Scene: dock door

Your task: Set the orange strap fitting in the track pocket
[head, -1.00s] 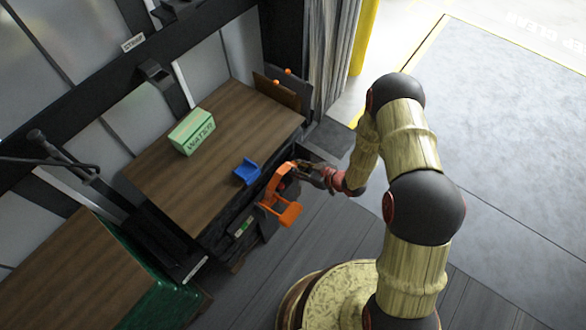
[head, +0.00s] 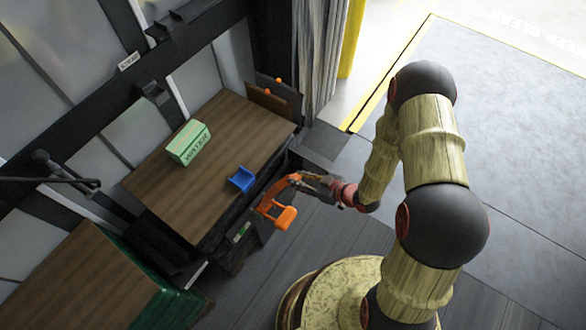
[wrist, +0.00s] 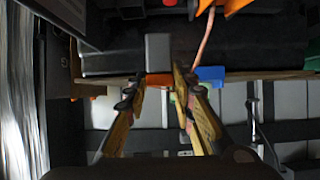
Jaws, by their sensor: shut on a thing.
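In the wrist view, my gripper (wrist: 155,90) is closed on an orange piece (wrist: 158,80), which I take to be the strap fitting. A grey square block (wrist: 158,52) shows just beyond the fingertips. In the head view, my gripper (head: 302,181) is in front of the crate's near side, at the upper end of a curved orange part (head: 273,198). I cannot tell whether that curved part belongs to the held piece. An orange tray-like part (head: 286,217) is just below it. The track pocket cannot be made out clearly.
A wooden-topped crate (head: 205,165) carries a green box (head: 188,143) and a blue bracket (head: 241,179) near its front edge. Another wooden top (head: 75,285) lies at lower left. Dark wall rails run behind. The grey floor (head: 480,130) at right is clear.

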